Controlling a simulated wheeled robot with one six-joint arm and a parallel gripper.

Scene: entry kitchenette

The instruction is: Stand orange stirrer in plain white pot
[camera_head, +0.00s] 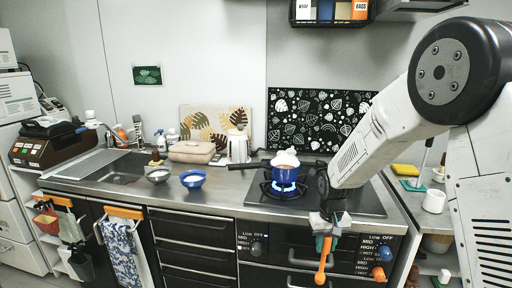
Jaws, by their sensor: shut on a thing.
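My gripper (329,222) is in front of the stove's front edge, shut on the orange stirrer (322,260). The stirrer hangs down below the fingers in front of the oven panel, close to upright; its upper part is hidden by the gripper. A plain white pot (433,201) stands on the side surface at the right, to the right of my gripper and apart from it. The inside of the pot cannot be made out.
A blue saucepan (284,175) sits over a lit burner on the stove, left of my arm. A blue bowl (193,180) and a grey bowl (158,175) stand on the counter. A yellow sponge (404,170) lies behind the white pot.

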